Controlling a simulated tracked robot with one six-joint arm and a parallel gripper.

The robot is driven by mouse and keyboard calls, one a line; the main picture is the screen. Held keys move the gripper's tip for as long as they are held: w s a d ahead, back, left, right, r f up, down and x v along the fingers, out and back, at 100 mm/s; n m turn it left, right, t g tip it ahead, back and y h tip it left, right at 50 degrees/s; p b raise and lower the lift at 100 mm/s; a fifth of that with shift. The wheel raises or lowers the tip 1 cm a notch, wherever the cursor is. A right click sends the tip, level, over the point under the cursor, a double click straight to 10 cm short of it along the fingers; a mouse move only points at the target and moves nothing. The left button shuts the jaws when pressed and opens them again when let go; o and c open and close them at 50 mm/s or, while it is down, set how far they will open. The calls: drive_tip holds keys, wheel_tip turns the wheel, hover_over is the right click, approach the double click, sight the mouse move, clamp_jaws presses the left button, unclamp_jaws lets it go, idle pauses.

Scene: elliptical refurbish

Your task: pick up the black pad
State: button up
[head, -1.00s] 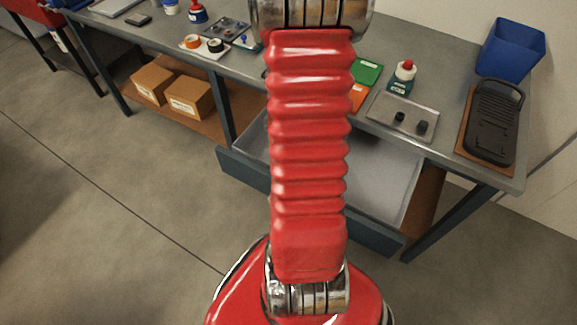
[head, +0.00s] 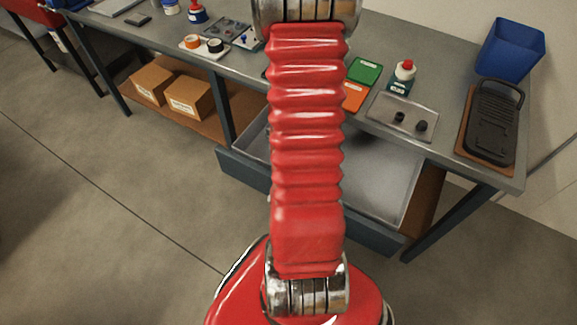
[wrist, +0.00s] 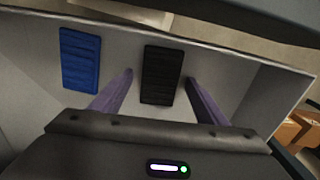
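In the wrist view, the black pad (wrist: 161,77) is a dark ribbed rectangle lying in a light grey drawer (wrist: 222,62). My gripper (wrist: 158,75) is open, with its two purple fingers pointing towards the pad. One fingertip shows on each side of the pad, with a gap on both sides. I cannot tell how far the fingertips are from the drawer floor. In the head view, the open drawer (head: 385,185) shows under the bench, partly hidden by my red arm. My gripper and the pad are hidden there.
A blue pad (wrist: 80,60) lies left of the black pad. The drawer walls stand around both. Above the drawer is the grey bench top (head: 450,105), with a metal plate (head: 402,117), a bottle (head: 402,78), a black pedal-like unit (head: 492,122) and a blue bin (head: 511,50).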

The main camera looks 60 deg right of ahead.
drive_tip(key=c, duration=1.1)
wheel_tip(320, 180, up, 10)
idle(0.4)
idle(0.6)
